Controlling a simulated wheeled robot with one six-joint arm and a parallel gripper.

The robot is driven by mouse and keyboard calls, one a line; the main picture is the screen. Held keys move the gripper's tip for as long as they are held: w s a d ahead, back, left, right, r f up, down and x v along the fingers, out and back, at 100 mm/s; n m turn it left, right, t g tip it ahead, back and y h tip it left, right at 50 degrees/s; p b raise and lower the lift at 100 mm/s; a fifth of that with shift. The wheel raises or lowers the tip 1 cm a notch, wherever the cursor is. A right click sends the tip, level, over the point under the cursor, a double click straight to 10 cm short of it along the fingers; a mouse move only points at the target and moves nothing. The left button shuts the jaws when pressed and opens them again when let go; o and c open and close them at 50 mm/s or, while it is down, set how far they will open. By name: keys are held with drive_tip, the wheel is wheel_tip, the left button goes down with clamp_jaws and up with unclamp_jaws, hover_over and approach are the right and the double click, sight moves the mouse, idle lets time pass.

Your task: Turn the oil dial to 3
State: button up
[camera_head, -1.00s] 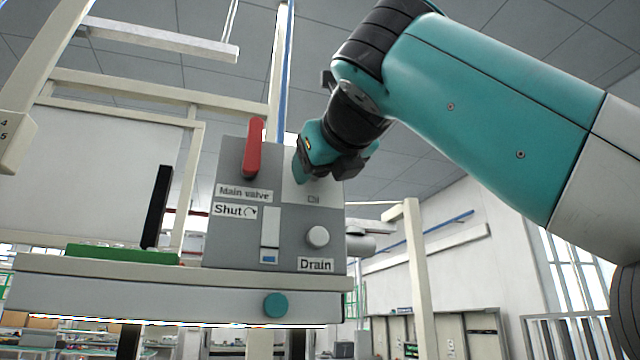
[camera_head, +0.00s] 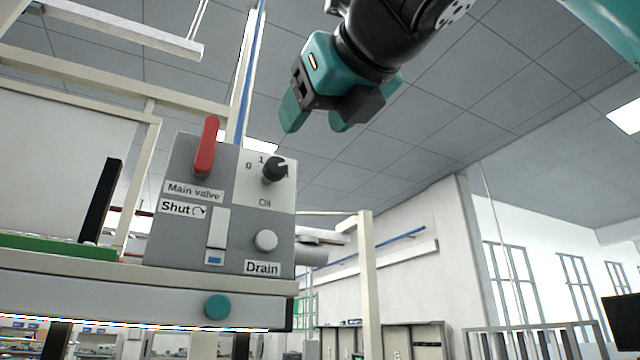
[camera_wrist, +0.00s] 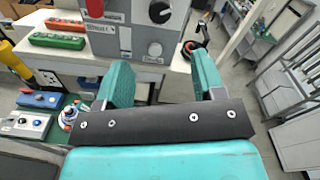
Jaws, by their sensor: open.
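The oil dial (camera_head: 274,169) is a black round knob on the light upper-right plate of the grey control box (camera_head: 180,230). The marks 0 and 1 show at its upper left; the marks to its right are not readable, and I cannot tell its setting for sure. The dial also shows at the top of the wrist view (camera_wrist: 160,11). My gripper (camera_head: 317,118) is open and empty, above and to the right of the dial in the head view, apart from it. Its two teal fingers (camera_wrist: 163,72) stand apart in the wrist view.
The box also bears a red main valve lever (camera_head: 206,147), a white slider (camera_head: 219,228) and a white drain knob (camera_head: 265,240). A teal button (camera_head: 217,306) is on the bench front. A pipe (camera_head: 311,254) sticks out at the box's right. Free air surrounds my gripper.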

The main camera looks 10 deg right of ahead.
drive_tip(key=shift+p+v, duration=1.45)
drive_tip(key=shift+v, duration=0.1)
